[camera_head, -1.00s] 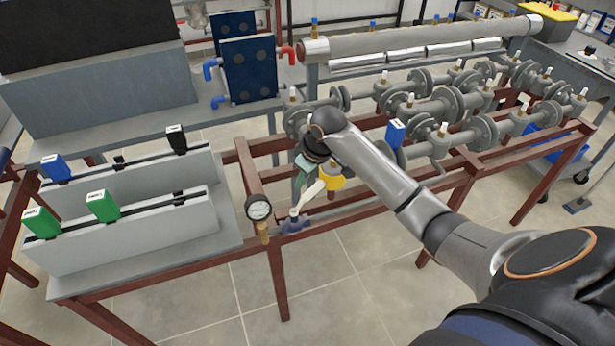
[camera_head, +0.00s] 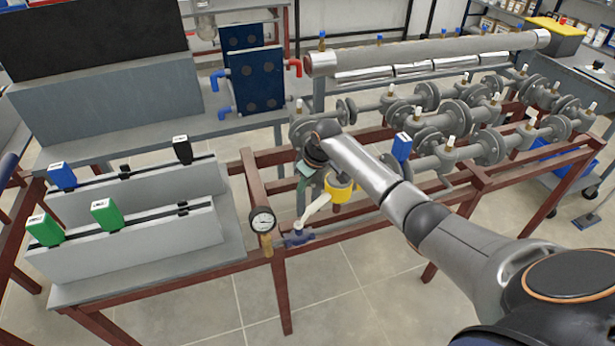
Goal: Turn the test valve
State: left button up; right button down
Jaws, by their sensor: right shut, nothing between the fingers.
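The test valve (camera_head: 299,238) appears to be the small blue valve with a white top, low on the red frame beside a round gauge (camera_head: 263,221). A pale bar (camera_head: 318,207) slants down to its top; I cannot tell whether it is the valve's lever or a gripper part. My right arm reaches in from the right and bends down above the valve. My right gripper (camera_head: 303,210) is small and partly hidden below the wrist. It is shut and empty, close over the valve; contact cannot be made out. My left gripper is out of view.
A yellow part (camera_head: 339,189) sits just right of the wrist. Grey pipes with several valves (camera_head: 455,120) fill the right of the frame. A bench with green and blue blocks (camera_head: 103,217) stands left. Open floor (camera_head: 345,290) lies in front.

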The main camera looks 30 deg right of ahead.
aim_at(313, 209)
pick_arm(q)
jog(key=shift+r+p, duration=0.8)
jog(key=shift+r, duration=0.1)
pick_arm(e)
jog(key=shift+s+d+r, duration=0.1)
jog(key=shift+s+d, duration=0.2)
jog(key=shift+s, duration=0.7)
jog(key=shift+s+d, duration=0.25)
jog(key=shift+s, duration=0.7)
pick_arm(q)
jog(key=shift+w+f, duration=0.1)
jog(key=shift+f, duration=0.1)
